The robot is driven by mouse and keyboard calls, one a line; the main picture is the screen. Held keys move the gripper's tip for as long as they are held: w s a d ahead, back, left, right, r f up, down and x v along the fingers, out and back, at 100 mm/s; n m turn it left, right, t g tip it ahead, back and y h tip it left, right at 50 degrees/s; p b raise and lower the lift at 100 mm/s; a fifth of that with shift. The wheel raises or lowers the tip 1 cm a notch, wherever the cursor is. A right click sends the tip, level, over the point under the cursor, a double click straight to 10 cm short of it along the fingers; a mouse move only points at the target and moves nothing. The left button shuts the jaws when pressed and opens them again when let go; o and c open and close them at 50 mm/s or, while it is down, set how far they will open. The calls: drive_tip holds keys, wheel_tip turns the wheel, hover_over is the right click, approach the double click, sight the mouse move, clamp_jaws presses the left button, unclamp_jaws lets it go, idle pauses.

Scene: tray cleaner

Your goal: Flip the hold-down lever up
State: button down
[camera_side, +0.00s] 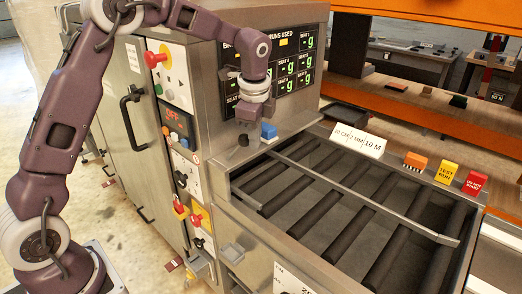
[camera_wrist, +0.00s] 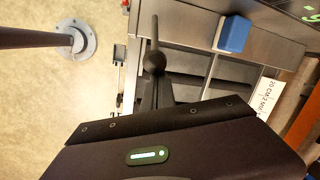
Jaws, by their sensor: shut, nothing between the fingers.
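The hold-down lever appears to be the dark lever with a round ball knob (camera_wrist: 154,62) ahead of my gripper in the wrist view. In the side view, a small dark knob (camera_side: 243,140) at the near left corner of the roller bed looks like the same part. My gripper (camera_side: 249,114) hangs above this knob, in front of the machine's screen. It is shut and empty, with a visible gap to the knob. Part of the lever's lower end is hidden.
A blue block (camera_side: 268,131) sits on the ledge just right of the knob. The roller bed (camera_side: 445,239) extends right, with a white label (camera_side: 358,141) and yellow (camera_side: 447,173) and red (camera_side: 475,183) signs on its far edge. The screen panel (camera_side: 293,102) stands close behind my gripper.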

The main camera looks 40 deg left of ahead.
drive_tip(key=shift+a+r+h, duration=0.25)
drive_tip(key=shift+a+r, duration=0.25)
drive_tip(key=shift+a, duration=0.2)
drive_tip(key=shift+a+r+h, duration=0.25)
drive_tip(key=shift+a+r, duration=0.2)
drive_tip(key=shift+a, duration=0.2)
drive_tip(key=shift+a, duration=0.2)
drive_tip(key=w+d+f, duration=0.1)
drive_tip(key=w+d, duration=0.1)
drive_tip(key=d, duration=0.2)
wheel_tip(320, 180, up, 10)
drive_tip(key=s, duration=0.1)
drive_tip(key=shift+s, duration=0.3)
drive_tip(key=shift+d, duration=0.1)
